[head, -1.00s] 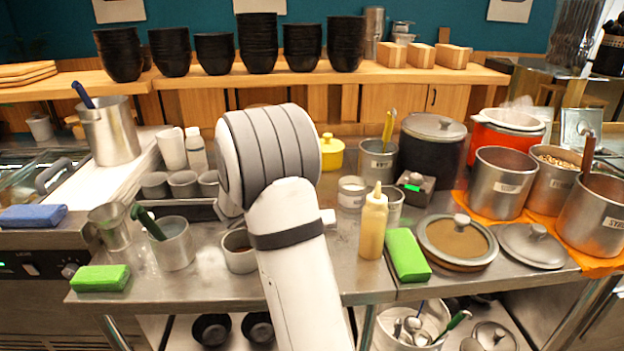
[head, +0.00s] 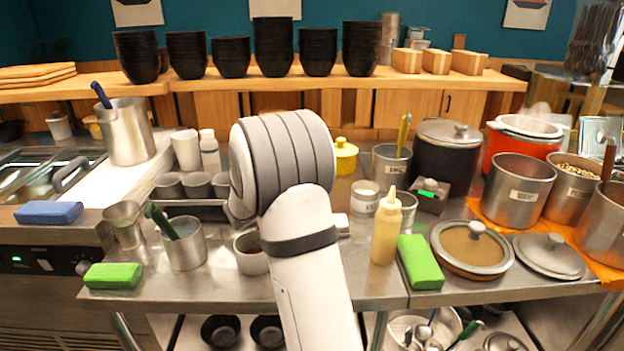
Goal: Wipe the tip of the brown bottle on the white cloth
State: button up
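My arm (head: 305,240) rises through the middle of the head view. My gripper is hidden behind it, so its fingers and anything in them do not show. No clearly brown bottle is visible. A tan-yellow squeeze bottle (head: 385,232) stands upright on the steel counter, right of my arm, with its pale tip up. No piece that I can surely call a white cloth shows. A long white surface (head: 122,183) lies at the left, and I cannot tell what it is made of.
A green sponge (head: 421,262) lies right of the squeeze bottle. A lidded pan (head: 470,250) and steel pots (head: 518,188) crowd the right. A metal cup (head: 184,245) and another green sponge (head: 112,276) are at the left. Stacked black bowls (head: 273,48) line the back shelf.

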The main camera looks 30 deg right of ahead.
jog(key=shift+f+b, duration=0.5)
jog(key=shift+b, duration=0.45)
dwell(0.6)
jog(key=shift+s+f+b, duration=0.1)
jog(key=shift+f+b, duration=0.05)
jog(key=shift+b, duration=0.95)
dwell(2.8)
jog(key=s+d+b, duration=0.1)
jog(key=d+b, duration=0.1)
jog(key=d, duration=0.1)
jog(key=s+d+b, duration=0.1)
jog(key=b, duration=0.1)
jog(key=shift+s+d, duration=0.2)
jog(key=shift+s, duration=0.1)
dwell(0.3)
notch_tip(320, 180, up, 6)
jog(key=shift+b, duration=0.45)
dwell(0.5)
